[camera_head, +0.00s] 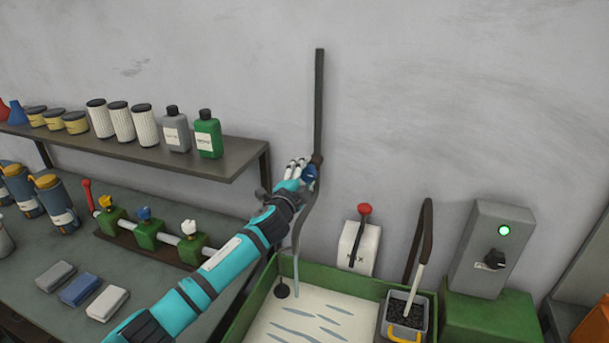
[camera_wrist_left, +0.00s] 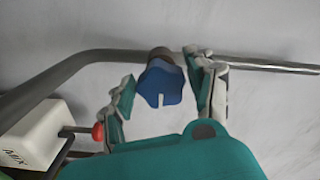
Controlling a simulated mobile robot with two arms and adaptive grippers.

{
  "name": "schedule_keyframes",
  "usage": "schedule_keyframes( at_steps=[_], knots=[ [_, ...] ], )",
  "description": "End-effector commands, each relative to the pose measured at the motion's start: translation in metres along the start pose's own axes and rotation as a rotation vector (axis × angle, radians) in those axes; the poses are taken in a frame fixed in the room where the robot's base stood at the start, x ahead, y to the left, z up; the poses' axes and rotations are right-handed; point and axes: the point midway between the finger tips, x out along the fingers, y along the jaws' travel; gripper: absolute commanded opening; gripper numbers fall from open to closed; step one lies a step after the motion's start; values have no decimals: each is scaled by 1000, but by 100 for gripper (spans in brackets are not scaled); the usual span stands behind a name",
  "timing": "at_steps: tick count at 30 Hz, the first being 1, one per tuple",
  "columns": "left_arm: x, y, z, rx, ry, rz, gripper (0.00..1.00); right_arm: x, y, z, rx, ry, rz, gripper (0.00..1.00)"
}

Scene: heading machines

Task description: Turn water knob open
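The blue water knob (camera_head: 311,172) sits on a dark vertical pipe (camera_head: 319,100) against the wall, above a green-rimmed tray. My left gripper (camera_head: 297,169) is at the knob in the head view and partly covers it. In the left wrist view the lobed blue knob (camera_wrist_left: 161,83) lies between the two spread fingers of my left gripper (camera_wrist_left: 163,92). A gap shows between the left finger and the knob; the right finger is close beside it, and contact is unclear. A thin grey strip runs down from the pipe toward the tray; I cannot tell whether it is pipe or water. My right gripper is not in view.
The green tray (camera_head: 340,281) holds a pale surface with bluish streaks. A white box with a red-topped lever (camera_head: 359,247) is right of the pipe. A shelf of bottles (camera_head: 150,150) and a row of green valves (camera_head: 150,236) are on the left.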

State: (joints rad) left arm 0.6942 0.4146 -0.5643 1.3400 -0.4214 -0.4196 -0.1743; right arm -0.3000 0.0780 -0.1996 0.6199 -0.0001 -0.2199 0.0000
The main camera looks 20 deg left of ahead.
Motion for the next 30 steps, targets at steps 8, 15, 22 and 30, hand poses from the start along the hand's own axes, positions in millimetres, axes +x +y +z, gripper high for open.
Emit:
schedule_keyframes(
  at_steps=[8, 15, 22, 30],
  knots=[
    [0, 0, 0, -1, 0, 0, 71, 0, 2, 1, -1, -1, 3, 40],
    [-11, 1, 1, -1, -1, 1, 71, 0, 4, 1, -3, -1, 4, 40],
    [-55, 2, 1, 0, 1, 2, 71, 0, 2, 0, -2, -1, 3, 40],
    [-105, 1, 0, -1, 0, 2, 71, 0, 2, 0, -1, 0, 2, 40]
  ],
)
